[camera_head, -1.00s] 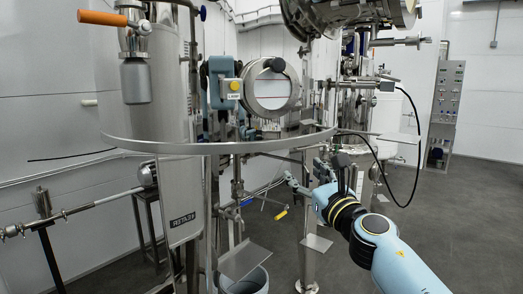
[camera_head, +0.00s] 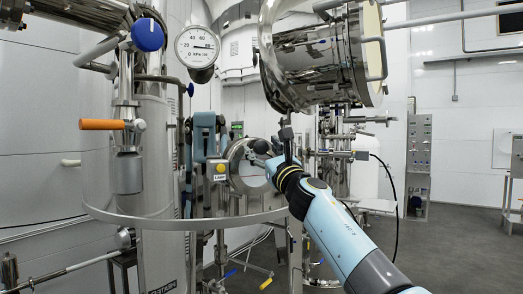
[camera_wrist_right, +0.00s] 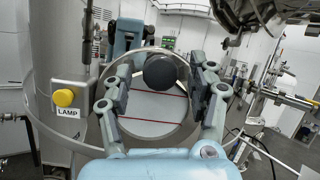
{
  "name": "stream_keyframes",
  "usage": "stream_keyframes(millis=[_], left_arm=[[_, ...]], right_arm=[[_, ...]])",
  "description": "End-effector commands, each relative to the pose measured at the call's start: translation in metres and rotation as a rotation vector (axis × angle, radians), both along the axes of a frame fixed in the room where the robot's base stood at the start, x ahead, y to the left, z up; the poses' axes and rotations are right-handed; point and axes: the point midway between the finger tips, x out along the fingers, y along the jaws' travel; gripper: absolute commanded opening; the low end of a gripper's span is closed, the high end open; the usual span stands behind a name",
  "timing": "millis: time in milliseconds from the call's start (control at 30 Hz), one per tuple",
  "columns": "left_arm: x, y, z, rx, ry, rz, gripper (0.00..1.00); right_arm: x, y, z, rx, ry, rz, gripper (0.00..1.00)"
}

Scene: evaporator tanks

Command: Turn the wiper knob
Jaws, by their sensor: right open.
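The black round wiper knob (camera_wrist_right: 160,71) sits at the top of the round sight glass (camera_wrist_right: 145,128) with its steel rim. In the head view the knob (camera_head: 261,146) shows at the upper right of the sight glass (camera_head: 247,180). My right gripper (camera_wrist_right: 161,80) is open, with one finger on each side of the knob and a visible gap at both sides in the wrist view. In the head view the right gripper (camera_head: 277,153) is at the knob and partly covers the sight glass. Whether the fingers reach past the knob in depth is unclear. My left gripper is not in view.
A yellow button (camera_wrist_right: 64,98) labelled LAMP is left of the sight glass. A steel hoop (camera_head: 150,222) curves below it. A large steel vessel (camera_head: 315,60) hangs above my right arm. An orange handle (camera_head: 101,124) and a gauge (camera_head: 197,46) are at left.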

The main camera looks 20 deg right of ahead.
Motion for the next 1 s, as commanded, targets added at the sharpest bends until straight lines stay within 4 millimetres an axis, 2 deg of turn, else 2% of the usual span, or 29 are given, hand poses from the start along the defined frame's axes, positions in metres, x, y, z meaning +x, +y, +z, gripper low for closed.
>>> stream_keyframes(millis=[133,433,833,867,1000], left_arm=[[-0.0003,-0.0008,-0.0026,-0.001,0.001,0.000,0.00],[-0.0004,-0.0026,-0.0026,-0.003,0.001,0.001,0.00],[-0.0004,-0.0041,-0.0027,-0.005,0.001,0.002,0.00],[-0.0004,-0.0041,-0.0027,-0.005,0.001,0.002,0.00],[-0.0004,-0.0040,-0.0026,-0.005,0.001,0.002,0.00]], right_arm=[[0.0105,0.0016,0.0037,0.001,0.000,0.000,0.59],[0.0122,0.0018,0.0045,0.000,0.001,0.000,0.57],[0.0119,0.0017,0.0044,0.000,0.001,0.000,0.05],[0.0119,0.0017,0.0044,0.000,0.001,0.000,0.02],[0.0119,0.0018,0.0043,0.005,0.001,0.000,0.02]])
